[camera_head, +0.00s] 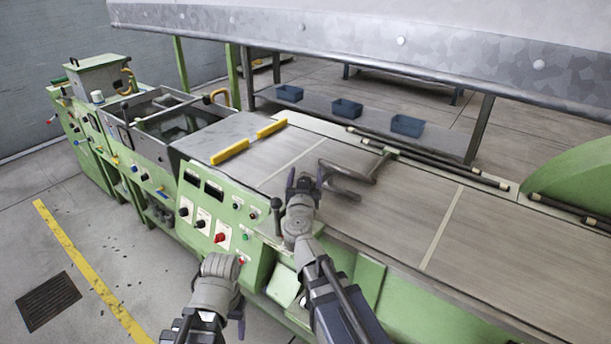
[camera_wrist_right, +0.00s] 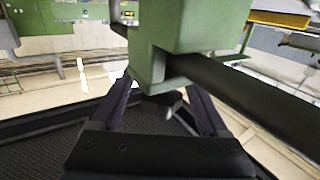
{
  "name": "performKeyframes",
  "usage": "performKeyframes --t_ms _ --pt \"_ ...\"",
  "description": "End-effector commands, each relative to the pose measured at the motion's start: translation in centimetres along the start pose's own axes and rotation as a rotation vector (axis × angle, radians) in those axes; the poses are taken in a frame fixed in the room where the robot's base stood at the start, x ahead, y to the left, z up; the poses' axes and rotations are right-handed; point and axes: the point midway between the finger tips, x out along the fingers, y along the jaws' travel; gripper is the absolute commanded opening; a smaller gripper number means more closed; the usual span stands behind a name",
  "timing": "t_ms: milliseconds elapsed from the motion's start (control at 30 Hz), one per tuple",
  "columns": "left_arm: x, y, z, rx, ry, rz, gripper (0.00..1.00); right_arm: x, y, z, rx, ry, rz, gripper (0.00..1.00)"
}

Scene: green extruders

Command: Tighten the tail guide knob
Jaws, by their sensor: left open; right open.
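In the right wrist view, a small dark knob-like part with a greyish tip (camera_wrist_right: 160,106) sits under a green block (camera_wrist_right: 172,45), beside a thick dark bar. My right gripper (camera_wrist_right: 160,118) is open, with one dark finger on each side of this part. I cannot tell whether they touch it. In the head view, my right gripper (camera_head: 303,182) is over the machine's near edge, left of a bent grey metal guide (camera_head: 345,190) on the belt. The knob cannot be made out there. My left gripper (camera_head: 224,272) is lower left, before the control panel, its fingers mostly hidden.
The green machine's panel (camera_head: 215,222) with knobs and buttons faces me. An upright lever (camera_head: 277,216) stands close to my right gripper. Yellow bars (camera_head: 230,151) lie across the machine further left. Blue bins (camera_head: 347,108) stand behind. The belt on the right is clear.

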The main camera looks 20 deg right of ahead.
Motion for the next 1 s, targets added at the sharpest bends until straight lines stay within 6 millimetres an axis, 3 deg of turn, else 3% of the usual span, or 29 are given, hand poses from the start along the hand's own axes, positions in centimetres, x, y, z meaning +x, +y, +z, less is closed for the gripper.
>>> performKeyframes --t_ms 267,700,1000 --pt "-2.6 -0.2 0.1 0.000 0.000 0.000 0.68 0.0 0.0 -2.6 0.000 0.000 0.000 0.78" --pt "-8.8 -0.8 0.5 0.000 0.000 0.000 0.68 0.0 0.0 -8.9 0.000 0.000 0.000 0.78" --pt "-9.8 -0.9 0.6 0.000 0.000 0.000 0.68 0.0 0.0 -9.9 0.000 0.000 0.000 0.78"
